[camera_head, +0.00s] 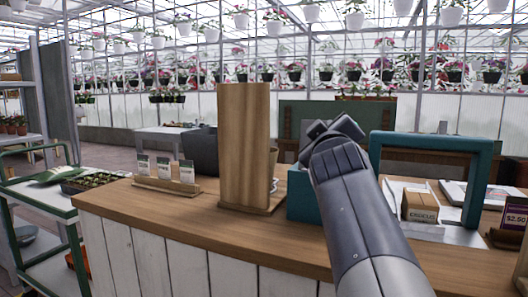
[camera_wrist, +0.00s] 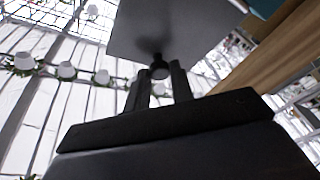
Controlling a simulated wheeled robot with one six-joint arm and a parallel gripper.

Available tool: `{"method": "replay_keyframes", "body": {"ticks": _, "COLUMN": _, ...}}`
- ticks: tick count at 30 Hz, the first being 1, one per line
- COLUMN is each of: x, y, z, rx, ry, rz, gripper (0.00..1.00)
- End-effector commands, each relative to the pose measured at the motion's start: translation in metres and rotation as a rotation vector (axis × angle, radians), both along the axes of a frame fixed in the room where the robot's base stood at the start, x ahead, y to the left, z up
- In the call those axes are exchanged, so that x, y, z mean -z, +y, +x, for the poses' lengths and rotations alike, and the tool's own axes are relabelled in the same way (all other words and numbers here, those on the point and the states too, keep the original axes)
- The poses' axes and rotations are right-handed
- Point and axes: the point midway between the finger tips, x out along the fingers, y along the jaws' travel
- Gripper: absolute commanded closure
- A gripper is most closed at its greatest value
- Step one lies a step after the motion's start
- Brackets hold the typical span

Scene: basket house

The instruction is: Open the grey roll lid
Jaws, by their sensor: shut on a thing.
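The grey lid (camera_wrist: 170,25) shows in the wrist view as a flat grey panel at the top, seen at a tilt. A dark round knob (camera_wrist: 159,72) stands out from its lower part on a short stem. My gripper (camera_wrist: 159,82) is shut on this knob, with one dark finger on each side of it. In the head view my arm rises from the lower right and its wrist covers the gripper, so the lid and knob cannot be made out there. How far the lid is open cannot be told.
A counter (camera_head: 225,222) with a wooden top spans the front. An upright wooden board (camera_head: 244,145) stands left of my arm. A teal box (camera_head: 302,197) is partly behind my arm. A teal frame (camera_head: 478,180) and a cardboard box (camera_head: 420,206) are at right. Seed packets stand at left.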

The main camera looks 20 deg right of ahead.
Motion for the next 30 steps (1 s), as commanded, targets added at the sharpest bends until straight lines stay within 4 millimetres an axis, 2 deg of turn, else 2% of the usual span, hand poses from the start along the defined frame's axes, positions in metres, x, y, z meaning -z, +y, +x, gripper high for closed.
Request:
{"method": "replay_keyframes", "body": {"ticks": 1, "x": 0.006, "y": 0.003, "z": -0.002, "rx": -0.001, "ry": -0.002, "rz": 0.0, "gripper": 1.0}}
{"method": "replay_keyframes", "body": {"ticks": 13, "x": 0.015, "y": 0.014, "z": -0.012, "rx": 0.002, "ry": 0.011, "rz": 0.011, "gripper": 1.0}}
{"method": "replay_keyframes", "body": {"ticks": 30, "x": 0.02, "y": 0.016, "z": -0.013, "rx": 0.002, "ry": 0.019, "rz": 0.016, "gripper": 1.0}}
